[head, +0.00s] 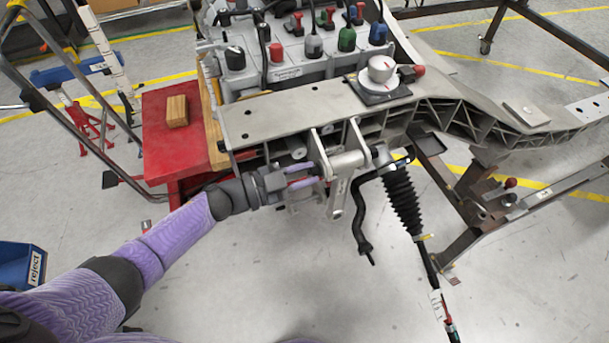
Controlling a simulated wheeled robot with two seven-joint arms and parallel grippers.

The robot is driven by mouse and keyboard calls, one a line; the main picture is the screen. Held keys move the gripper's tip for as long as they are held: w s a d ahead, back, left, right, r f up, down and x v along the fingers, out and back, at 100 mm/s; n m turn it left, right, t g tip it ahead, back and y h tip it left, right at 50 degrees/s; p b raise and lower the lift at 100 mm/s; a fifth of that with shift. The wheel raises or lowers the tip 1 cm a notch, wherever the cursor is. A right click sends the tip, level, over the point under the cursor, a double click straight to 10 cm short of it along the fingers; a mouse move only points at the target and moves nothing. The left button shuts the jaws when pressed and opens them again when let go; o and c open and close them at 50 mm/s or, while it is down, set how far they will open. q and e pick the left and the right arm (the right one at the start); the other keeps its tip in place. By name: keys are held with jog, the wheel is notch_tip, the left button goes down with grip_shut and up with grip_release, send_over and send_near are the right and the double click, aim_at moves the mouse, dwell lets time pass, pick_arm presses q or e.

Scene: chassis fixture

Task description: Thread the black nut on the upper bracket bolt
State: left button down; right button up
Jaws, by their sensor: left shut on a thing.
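My left gripper (314,174) reaches in from the left, its purple fingers at the left side of the silver upper bracket (347,161). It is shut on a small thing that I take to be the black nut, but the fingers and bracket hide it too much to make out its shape. The bracket hangs below the front edge of the grey chassis beam (290,117), with a lower arm pointing down. I cannot make out the bolt's thread or tell whether the nut touches it. My right gripper is not in view.
A black bellows boot (400,200) and a curved black bar (358,215) hang right of the bracket. A red table (160,140) with a wooden block (177,111) stands left. A blue reject bin (20,270) is lower left. The floor below the bracket is clear.

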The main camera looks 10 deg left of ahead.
pick_arm(q)
jog(key=m, duration=0.1)
jog(key=m+b, duration=0.1)
jog(key=shift+f+m, duration=0.35)
jog(key=shift+m, duration=0.05)
jog(key=c, duration=0.9)
grip_release()
jog(key=shift+r+m, duration=0.15)
jog(key=shift+m, duration=0.15)
jog(key=shift+c, duration=0.2)
jog(key=o, duration=0.5)
jog(key=shift+a+r, duration=0.15)
jog(key=shift+s+a, duration=0.2)
jog(key=shift+a, duration=0.05)
jog(key=p+v, duration=0.1)
jog(key=v, duration=0.7)
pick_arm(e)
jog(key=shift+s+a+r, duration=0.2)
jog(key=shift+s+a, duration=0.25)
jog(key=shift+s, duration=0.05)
